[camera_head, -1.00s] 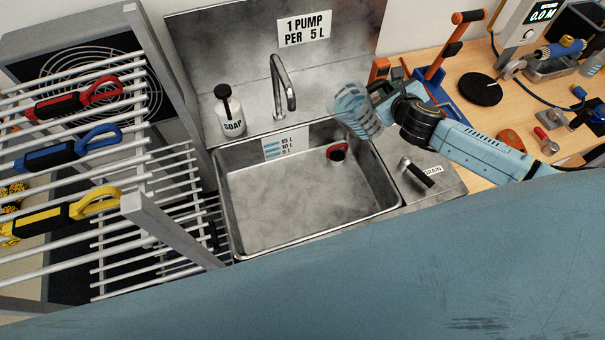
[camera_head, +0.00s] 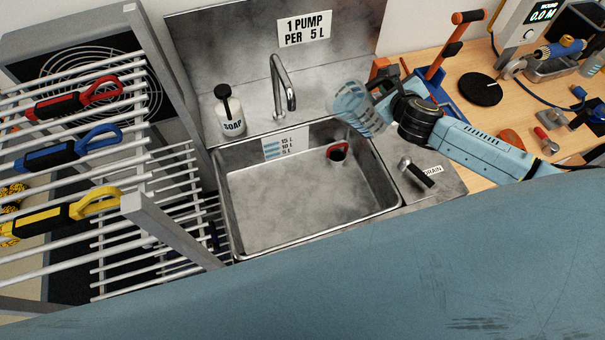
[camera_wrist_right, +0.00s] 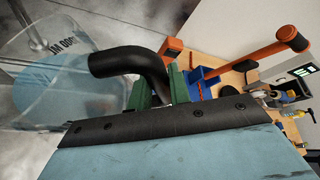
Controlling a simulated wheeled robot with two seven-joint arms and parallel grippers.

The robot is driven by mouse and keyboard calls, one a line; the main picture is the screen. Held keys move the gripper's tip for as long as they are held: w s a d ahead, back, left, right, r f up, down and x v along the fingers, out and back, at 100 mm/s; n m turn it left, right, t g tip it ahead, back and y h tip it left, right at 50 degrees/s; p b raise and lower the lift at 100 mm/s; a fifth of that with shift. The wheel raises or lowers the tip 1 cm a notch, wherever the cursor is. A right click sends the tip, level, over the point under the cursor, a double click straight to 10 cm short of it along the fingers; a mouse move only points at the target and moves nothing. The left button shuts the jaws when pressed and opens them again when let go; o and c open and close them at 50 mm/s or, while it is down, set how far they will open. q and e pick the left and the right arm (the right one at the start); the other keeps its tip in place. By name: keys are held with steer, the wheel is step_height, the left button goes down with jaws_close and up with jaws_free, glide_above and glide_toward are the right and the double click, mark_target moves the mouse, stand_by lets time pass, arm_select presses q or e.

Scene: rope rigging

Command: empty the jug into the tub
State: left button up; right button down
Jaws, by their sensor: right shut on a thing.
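The clear jug (camera_head: 352,108) with blue markings is above the back right corner of the sink tub (camera_head: 290,200), tipped over. My right gripper (camera_head: 382,88) is shut on its black handle. In the right wrist view the green fingers (camera_wrist_right: 160,92) close around the black handle (camera_wrist_right: 125,62), and the clear jug wall (camera_wrist_right: 62,72) shows at the left. The tub's grey floor shows, with a red-rimmed drain opening (camera_head: 338,152) at the back right. My left gripper is not in view.
A faucet (camera_head: 283,85) and a soap bottle (camera_head: 229,112) stand behind the tub. A drain lever (camera_head: 417,172) is to its right. A rack with coloured-handled tools (camera_head: 60,153) stands at the left. A wooden bench with tools (camera_head: 480,120) is at the right.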

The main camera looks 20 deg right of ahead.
mark_target(384, 74)
steer(key=shift+w+r, duration=0.1)
steer(key=shift+r, duration=0.1)
stand_by(0.3)
steer(key=shift+a+r+n+t+h, duration=0.15)
steer(key=shift+r+n, duration=0.1)
steer(key=shift+r, duration=0.25)
steer(key=shift+a+r+n+t+h, duration=0.1)
steer(key=shift+a+r+n+h, duration=0.15)
steer(key=shift+r, duration=0.3)
steer(key=shift+a+r+n+t+h, duration=0.1)
steer(key=shift+r+n, duration=0.2)
steer(key=shift+r, duration=0.2)
stand_by(0.4)
steer(key=shift+a+r+n+t+h, duration=0.15)
steer(key=shift+a+r+n+h, duration=0.25)
steer(key=shift+r, duration=0.3)
steer(key=shift+a+r+n+t+h, duration=0.1)
steer(key=shift+a+r+n+h, duration=0.25)
steer(key=shift+r, duration=0.35)
stand_by(0.6)
steer(key=shift+a+r+n+h, duration=0.35)
steer(key=shift+a+r+n, duration=0.4)
steer(key=shift+a+r, duration=0.4)
steer(key=shift+d, duration=0.1)
